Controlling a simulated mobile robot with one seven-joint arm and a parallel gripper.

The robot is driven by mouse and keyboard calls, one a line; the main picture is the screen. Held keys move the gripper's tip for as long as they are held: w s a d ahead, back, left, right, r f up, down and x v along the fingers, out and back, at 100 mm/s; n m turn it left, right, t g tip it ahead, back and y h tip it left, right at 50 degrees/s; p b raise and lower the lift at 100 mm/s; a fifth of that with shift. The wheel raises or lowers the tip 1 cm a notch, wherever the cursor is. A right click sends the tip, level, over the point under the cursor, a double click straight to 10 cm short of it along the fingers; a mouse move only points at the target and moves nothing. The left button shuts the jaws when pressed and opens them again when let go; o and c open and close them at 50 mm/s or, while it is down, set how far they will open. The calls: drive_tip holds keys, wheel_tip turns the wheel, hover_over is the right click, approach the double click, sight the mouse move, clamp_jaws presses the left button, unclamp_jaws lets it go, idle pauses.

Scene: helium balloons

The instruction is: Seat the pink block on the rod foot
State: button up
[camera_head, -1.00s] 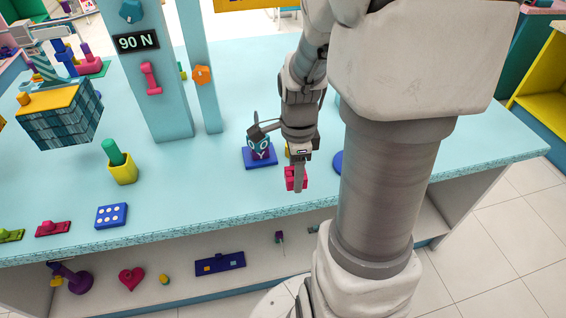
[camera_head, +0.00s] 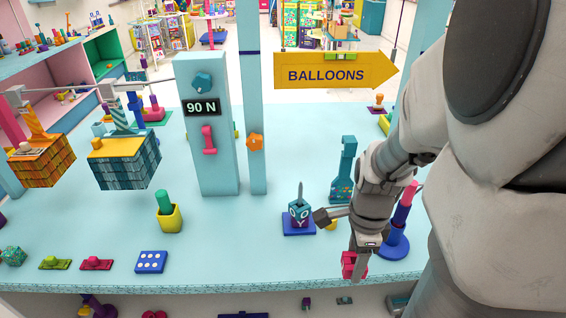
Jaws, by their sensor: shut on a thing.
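The pink block (camera_head: 349,268) is held in my gripper (camera_head: 356,264), above the front part of the turquoise counter. The fingers partly cover the block, and I cannot tell exactly how high it is. Right of the gripper, partly behind my arm, a blue round foot (camera_head: 396,247) carries an upright purple rod (camera_head: 401,214) with a pink top. The pink block is apart from this foot, in front and to its left.
A patterned cube (camera_head: 299,211) with a thin spike sits on a blue square base (camera_head: 298,229) left of my gripper. A turquoise stand (camera_head: 343,172) rises behind. The yellow BALLOONS sign (camera_head: 336,71) is further back. The counter's front middle (camera_head: 240,260) is clear.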

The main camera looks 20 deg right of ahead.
clamp_jaws()
wheel_tip(320, 180, up, 14)
drive_tip(key=m+p, duration=0.2)
drive_tip(key=p, duration=1.1)
hover_over(300, 187)
drive_tip(key=shift+w+d+f, duration=0.15)
drive_tip(key=shift+w, duration=0.05)
drive_tip(key=shift+f+b, duration=2.4)
drive_tip(key=shift+f, duration=1.15)
drive_tip(key=shift+f+b, duration=1.9)
drive_tip(key=shift+f, duration=1.2)
